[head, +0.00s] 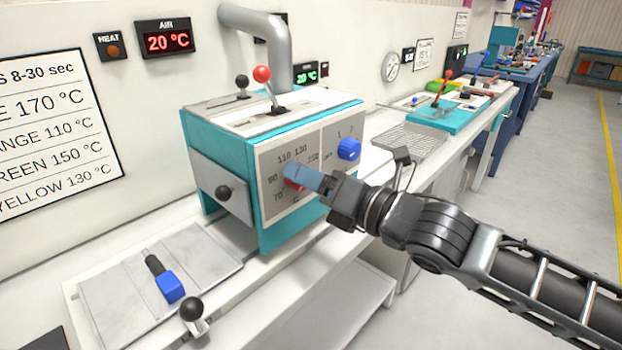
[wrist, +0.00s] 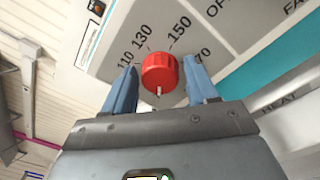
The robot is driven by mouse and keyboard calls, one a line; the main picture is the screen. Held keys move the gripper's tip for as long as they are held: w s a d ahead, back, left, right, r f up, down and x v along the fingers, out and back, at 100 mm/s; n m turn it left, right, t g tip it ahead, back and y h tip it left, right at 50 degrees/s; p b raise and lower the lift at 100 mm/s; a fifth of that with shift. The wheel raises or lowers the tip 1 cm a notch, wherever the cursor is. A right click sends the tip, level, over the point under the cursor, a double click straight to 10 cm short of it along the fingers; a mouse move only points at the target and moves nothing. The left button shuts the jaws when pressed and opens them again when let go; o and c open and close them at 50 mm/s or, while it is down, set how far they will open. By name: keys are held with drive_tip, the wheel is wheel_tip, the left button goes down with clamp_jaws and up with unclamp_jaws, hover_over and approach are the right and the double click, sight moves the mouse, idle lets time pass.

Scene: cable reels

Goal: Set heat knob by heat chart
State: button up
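The red heat knob (wrist: 160,72) is on the front panel of the teal machine (head: 236,148), with 110, 130, 150 and 170 printed around it. A pale mark shows on the knob; I cannot tell which figure it indicates. My gripper (wrist: 160,75) has its blue fingers on both sides of the knob, with narrow gaps showing. In the head view a finger hides most of the knob (head: 293,184). The heat chart (head: 50,130) on the left wall is partly cut off; it reads 170 °C, "ANGE" 110, "REEN" 150 and YELLOW 130.
A blue knob (head: 349,149) is right of the heat knob. A red-topped lever (head: 263,75) stands on the machine. The AIR display (head: 167,40) reads 20 °C. A blue-ended tool (head: 169,286) lies on the plate at lower left. The floor (head: 560,200) at right is clear.

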drive_tip(key=c, duration=0.8)
drive_tip(key=shift+f+b, duration=0.1)
drive_tip(key=shift+b, duration=0.2)
